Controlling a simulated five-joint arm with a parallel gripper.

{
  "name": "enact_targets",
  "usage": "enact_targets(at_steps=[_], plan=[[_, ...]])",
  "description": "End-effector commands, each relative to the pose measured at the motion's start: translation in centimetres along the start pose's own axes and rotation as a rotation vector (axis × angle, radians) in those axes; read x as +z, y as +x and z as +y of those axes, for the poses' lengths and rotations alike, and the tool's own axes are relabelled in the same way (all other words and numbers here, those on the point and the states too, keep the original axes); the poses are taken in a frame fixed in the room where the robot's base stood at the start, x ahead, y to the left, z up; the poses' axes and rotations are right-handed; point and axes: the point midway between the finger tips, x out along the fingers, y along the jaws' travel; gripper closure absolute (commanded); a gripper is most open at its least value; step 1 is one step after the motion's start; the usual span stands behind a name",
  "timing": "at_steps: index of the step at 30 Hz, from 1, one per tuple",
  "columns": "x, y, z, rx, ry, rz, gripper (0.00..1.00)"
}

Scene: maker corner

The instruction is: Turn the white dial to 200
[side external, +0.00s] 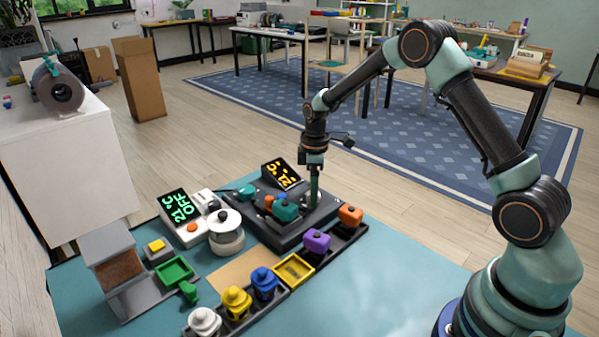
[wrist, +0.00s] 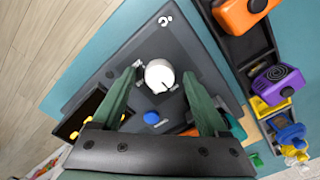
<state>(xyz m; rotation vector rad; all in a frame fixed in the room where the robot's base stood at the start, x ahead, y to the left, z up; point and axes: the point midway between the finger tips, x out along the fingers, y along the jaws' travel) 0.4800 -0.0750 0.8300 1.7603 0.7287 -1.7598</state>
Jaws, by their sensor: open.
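The white dial (wrist: 160,75) sits on a dark grey device (wrist: 185,50) in the wrist view. It is round, with a dark pointer line toward the lower right. My gripper (wrist: 162,72) is open, with one green finger on each side of the dial; I cannot tell whether either touches it. In the side view my gripper (side external: 314,192) points straight down over the right part of the device (side external: 268,232) and hides the dial. The device's display (side external: 282,173) shows orange digits, tilted and hard to read.
A blue button (wrist: 152,116) lies close to the dial. Orange (side external: 350,214) and purple (side external: 316,241) blocks stand in a dark rack beside the device. Another unit with a green display (side external: 180,207) and a white round-topped piece (side external: 227,228) stand left of it. The blue-green table's front right is clear.

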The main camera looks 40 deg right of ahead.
Motion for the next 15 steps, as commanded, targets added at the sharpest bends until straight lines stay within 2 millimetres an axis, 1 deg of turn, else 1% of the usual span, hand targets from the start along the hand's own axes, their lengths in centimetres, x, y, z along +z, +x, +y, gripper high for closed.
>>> enact_targets(at_steps=[4, 5, 6, 8, 9, 10, 11, 15], plan=[[0.0, -0.01, 0.0, 0.0, 0.0, 0.0, 0.23], [0.0, -0.02, 0.0, 0.0, 0.0, 0.0, 0.27], [0.0, -0.02, 0.0, 0.0, 0.0, 0.0, 0.42], [0.0, -0.03, 0.0, 0.0, 0.0, 0.0, 0.65], [0.0, -0.04, 0.0, 0.0, 0.0, 0.0, 0.81], [0.0, -0.04, 0.0, 0.0, 0.0, 0.0, 0.92], [0.0, -0.04, 0.0, 0.0, 0.0, 0.0, 1.0], [0.0, -0.06, -0.01, 0.0, 0.002, 0.0, 1.0]])
